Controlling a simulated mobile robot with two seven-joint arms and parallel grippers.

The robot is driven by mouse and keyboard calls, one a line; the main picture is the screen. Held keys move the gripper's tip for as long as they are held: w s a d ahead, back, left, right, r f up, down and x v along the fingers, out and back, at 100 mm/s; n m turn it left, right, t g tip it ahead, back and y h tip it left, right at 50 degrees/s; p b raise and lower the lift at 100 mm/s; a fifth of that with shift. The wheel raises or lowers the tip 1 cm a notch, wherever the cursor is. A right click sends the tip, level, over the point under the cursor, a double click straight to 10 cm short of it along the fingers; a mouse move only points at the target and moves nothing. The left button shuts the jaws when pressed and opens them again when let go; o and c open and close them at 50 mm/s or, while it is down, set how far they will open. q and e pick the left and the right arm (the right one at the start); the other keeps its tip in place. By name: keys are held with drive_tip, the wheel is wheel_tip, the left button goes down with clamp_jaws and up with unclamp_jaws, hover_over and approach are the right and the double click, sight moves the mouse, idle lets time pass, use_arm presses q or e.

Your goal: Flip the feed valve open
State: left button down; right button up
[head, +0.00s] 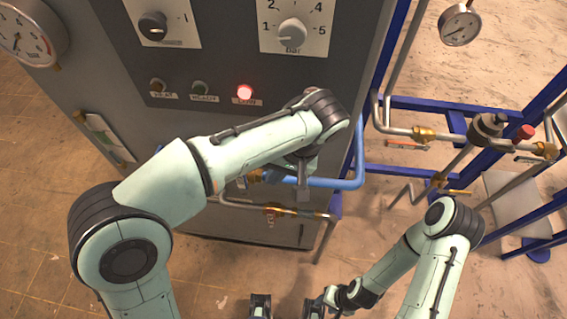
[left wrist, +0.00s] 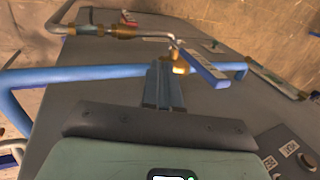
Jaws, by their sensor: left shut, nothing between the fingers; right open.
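A valve with a flat blue lever (left wrist: 203,69) and a brass body (left wrist: 179,57) shows in the left wrist view; no readable label confirms it as the feed valve. The lever slants across the blue pipe (left wrist: 100,73). My left gripper (left wrist: 164,68) is shut and empty, just left of the lever; I cannot tell whether they touch. In the head view my left gripper (head: 304,188) points down in front of the blue pipe (head: 340,183), and my arm hides part of the valve area. My right gripper (head: 287,308) is open and empty at the bottom edge.
The grey cabinet carries a dial (head: 292,33), a knob (head: 153,26) and a lit red lamp (head: 245,92). A lower pipe has a brass fitting (head: 275,211) with a red part. Right stand blue rails and pipes, with a gauge (head: 459,25). Floor between is clear.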

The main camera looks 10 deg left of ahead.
sight(247, 183)
use_arm(q)
drive_tip(key=shift+w+a+f, duration=0.1)
drive_tip(key=shift+a+f, duration=0.05)
drive_tip(key=shift+a, duration=0.9)
drive_tip(key=shift+a+f, duration=0.1)
drive_tip(key=shift+a, duration=0.95)
drive_tip(key=shift+a, duration=0.15)
use_arm(e)
drive_tip(key=shift+f, duration=0.1)
use_arm(q)
drive_tip(key=shift+a+r+h, duration=0.1)
drive_tip(key=shift+a+h, duration=0.15)
drive_tip(key=shift+h, duration=0.15)
